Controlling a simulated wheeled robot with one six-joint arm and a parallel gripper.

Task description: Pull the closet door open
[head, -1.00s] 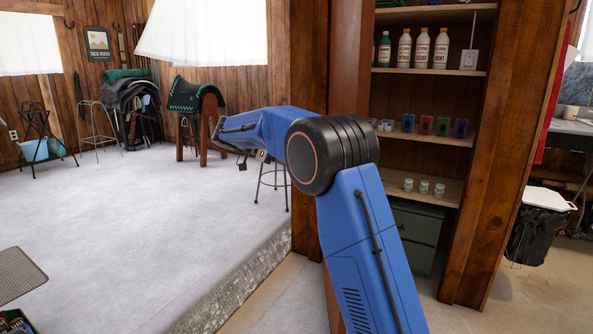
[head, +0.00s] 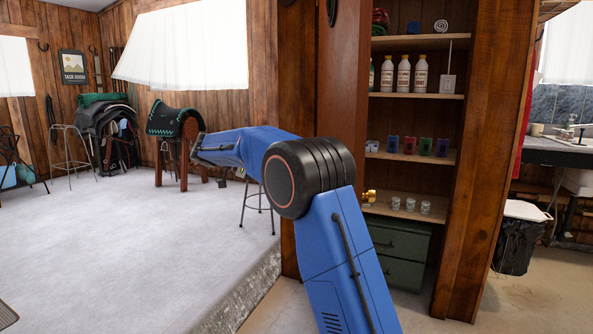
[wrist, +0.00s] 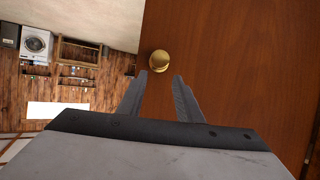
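The closet door (head: 342,75) is a brown wooden panel. It stands partly open, seen at a steep angle at the left of the closet opening, with its lower part behind my arm. Its round brass knob (head: 369,196) shows just right of my arm in the head view. In the wrist view the door (wrist: 235,60) fills the right side, and the knob (wrist: 159,64) lies just beyond the fingertips, roughly centred between them. My gripper (wrist: 160,79) is open and empty, its two fingers apart. I cannot make out the gripper clearly in the head view.
The closet shelves (head: 425,96) hold bottles, coloured boxes and jars above a green cabinet (head: 398,245). A black bin (head: 517,240) stands at right. A saddle on a stand (head: 172,120) and a stool (head: 257,195) are at left. The pale floor (head: 120,250) between is open.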

